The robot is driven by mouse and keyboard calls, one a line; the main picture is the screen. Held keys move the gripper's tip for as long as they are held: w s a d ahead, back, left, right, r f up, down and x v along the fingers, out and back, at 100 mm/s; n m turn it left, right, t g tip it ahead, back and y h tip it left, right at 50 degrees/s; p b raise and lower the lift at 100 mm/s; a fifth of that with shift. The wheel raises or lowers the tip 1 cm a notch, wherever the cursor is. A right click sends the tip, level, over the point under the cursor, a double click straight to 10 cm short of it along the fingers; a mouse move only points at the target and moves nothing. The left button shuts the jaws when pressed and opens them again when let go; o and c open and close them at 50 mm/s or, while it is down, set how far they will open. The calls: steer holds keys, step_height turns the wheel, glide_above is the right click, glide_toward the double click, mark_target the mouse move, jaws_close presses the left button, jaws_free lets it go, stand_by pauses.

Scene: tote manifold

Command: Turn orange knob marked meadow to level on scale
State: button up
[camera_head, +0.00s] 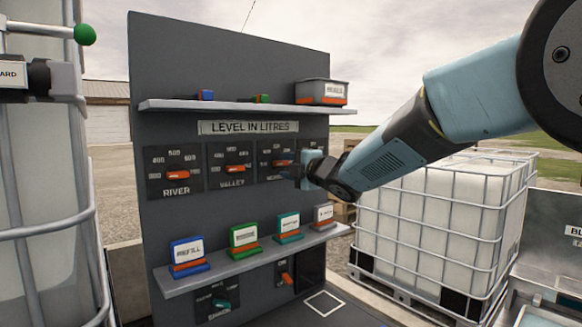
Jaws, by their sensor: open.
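The grey upright panel (230,60) carries a row of dark scale plates under the sign "LEVEL IN LITRES" (248,127). The orange meadow knob (283,163) is on the third plate, right of the valley one; its label and the scale's right side are partly covered by my gripper. My gripper (296,172) is open in front of this plate, at the knob's right and slightly below. I cannot tell whether a finger touches the knob. The knob's pointer setting is too small to read.
Orange river knob (177,175) and valley knob (234,168) sit left of it. An upper shelf (220,106) holds small blocks and a grey bin (322,92). A lower shelf (220,272) holds several coloured card stands. A caged white tank (430,215) stands right.

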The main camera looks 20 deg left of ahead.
steer(key=shift+w+a, duration=0.2)
steer(key=shift+a, duration=0.2)
steer(key=shift+c, duration=0.4)
